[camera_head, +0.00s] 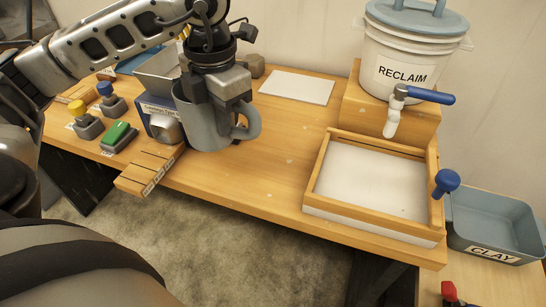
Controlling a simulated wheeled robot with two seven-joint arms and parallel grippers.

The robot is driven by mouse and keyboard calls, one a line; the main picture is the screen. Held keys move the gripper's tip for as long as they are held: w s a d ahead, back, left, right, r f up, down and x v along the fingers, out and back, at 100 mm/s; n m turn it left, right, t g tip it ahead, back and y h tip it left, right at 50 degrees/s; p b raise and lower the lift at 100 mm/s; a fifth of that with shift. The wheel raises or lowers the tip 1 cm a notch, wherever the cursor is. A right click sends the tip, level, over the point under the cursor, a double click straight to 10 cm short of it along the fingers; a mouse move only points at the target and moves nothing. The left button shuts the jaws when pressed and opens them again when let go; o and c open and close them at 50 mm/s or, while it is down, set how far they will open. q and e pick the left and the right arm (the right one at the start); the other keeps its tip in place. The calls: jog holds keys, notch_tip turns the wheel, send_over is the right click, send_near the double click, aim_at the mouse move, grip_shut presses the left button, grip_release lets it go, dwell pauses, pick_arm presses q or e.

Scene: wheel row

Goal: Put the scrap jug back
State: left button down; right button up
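The scrap jug, a grey-blue mug-like jug (207,128) with a handle on its right, is upright near the table's front edge, left of the middle. My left gripper (214,92) comes down from above and is shut on the jug at its rim. The gripper hides most of the jug's mouth. I cannot tell whether its base touches the table. My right gripper is not in view.
A scale with a dial (166,128) stands close left of the jug, with a slotted wooden strip (150,171) in front. Yellow, blue and green controls (119,136) are further left. A white-bottomed tray (319,210), RECLAIM bucket (401,57) and CLAY bin (493,252) are right. The table between is clear.

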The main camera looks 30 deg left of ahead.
pick_arm(q)
jog(key=shift+w+f+n, duration=0.1)
jog(key=shift+w+n, duration=0.15)
jog(key=shift+n, duration=0.05)
jog(key=w+d+f+p, duration=0.1)
jog(key=w+f, duration=0.3)
jog(key=w+d+f, duration=0.2)
jog(key=w+f, duration=0.2)
jog(key=w+d+f+p, duration=0.1)
jog(key=w+d+f, duration=0.1)
jog(key=w+f, duration=0.2)
jog(key=shift+w+f+p, duration=0.2)
jog(key=shift+f+p, duration=0.1)
jog(key=shift+f, duration=0.1)
jog(key=shift+f, duration=0.1)
jog(key=c, duration=2.1)
grip_release()
jog(key=shift+f, duration=0.1)
jog(key=o, duration=0.4)
